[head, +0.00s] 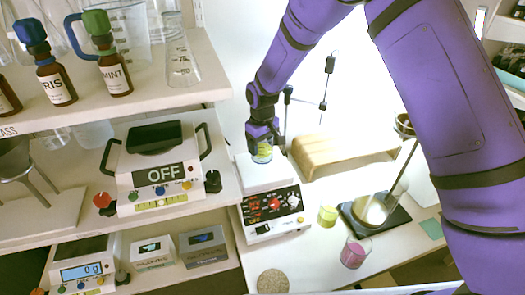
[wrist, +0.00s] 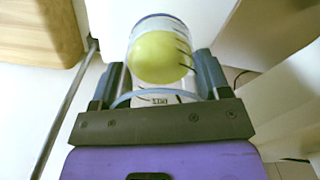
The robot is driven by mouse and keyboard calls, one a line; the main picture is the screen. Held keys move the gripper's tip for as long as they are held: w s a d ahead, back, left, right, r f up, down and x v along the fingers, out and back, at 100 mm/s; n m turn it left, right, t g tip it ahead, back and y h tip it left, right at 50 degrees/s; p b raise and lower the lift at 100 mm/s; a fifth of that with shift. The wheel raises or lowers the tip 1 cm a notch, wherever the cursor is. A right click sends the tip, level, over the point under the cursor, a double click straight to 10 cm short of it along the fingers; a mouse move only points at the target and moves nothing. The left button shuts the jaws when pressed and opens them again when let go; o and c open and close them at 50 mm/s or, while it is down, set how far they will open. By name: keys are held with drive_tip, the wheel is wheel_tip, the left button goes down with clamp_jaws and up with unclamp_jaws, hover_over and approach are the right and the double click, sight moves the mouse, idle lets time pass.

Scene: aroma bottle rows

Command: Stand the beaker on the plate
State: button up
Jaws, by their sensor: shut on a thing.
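My gripper (head: 262,138) is shut on a small clear beaker (head: 263,156) with yellow-green liquid in it. The wrist view shows the beaker (wrist: 160,55) between the two fingers (wrist: 158,78), with dark marks on its wall. In the head view the beaker is over the back part of the white top plate (head: 265,178) of a stirrer with a dark control panel (head: 270,206). I cannot tell whether its base touches the plate.
A wooden stand (head: 345,150) is to the right. A shelf with an OFF-labelled device (head: 160,175) is left.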

sight(263, 151)
drive_tip(key=shift+f, duration=1.35)
drive_tip(key=shift+f, duration=0.15)
drive_tip(key=o, duration=1)
drive_tip(key=shift+o, duration=0.2)
wheel_tip(263, 151, up, 12)
